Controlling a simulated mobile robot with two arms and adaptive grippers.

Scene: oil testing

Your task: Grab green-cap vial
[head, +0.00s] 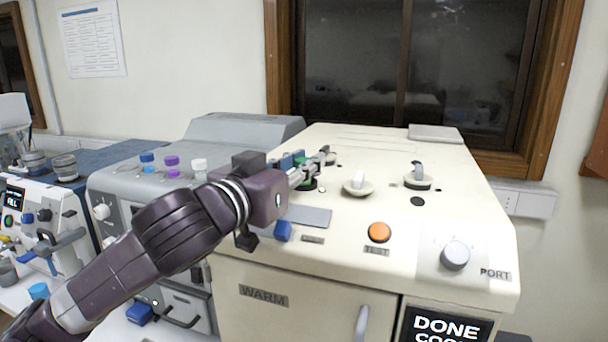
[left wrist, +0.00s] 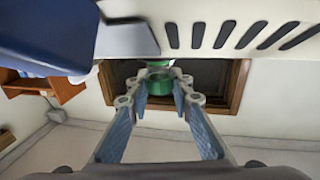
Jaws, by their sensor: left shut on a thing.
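The green-cap vial (left wrist: 157,84) shows in the left wrist view as a green ring and body between my two fingertips. My left gripper (head: 318,165) is over the top of the cream machine, with its fingers shut on the green-cap vial. In the head view only a little dark green (head: 307,186) shows beneath the fingers, and the rest is hidden by my gripper. I cannot tell whether the vial is seated in the machine or clear of it. My right gripper is in neither view.
The cream machine (head: 470,205) has an orange button (head: 379,232), a knob (head: 455,255) and a screen reading DONE (head: 445,327). Blue (head: 147,162), purple (head: 172,166) and white (head: 199,167) caps stand on the grey machine (head: 120,184) at left. A window (head: 400,60) is behind.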

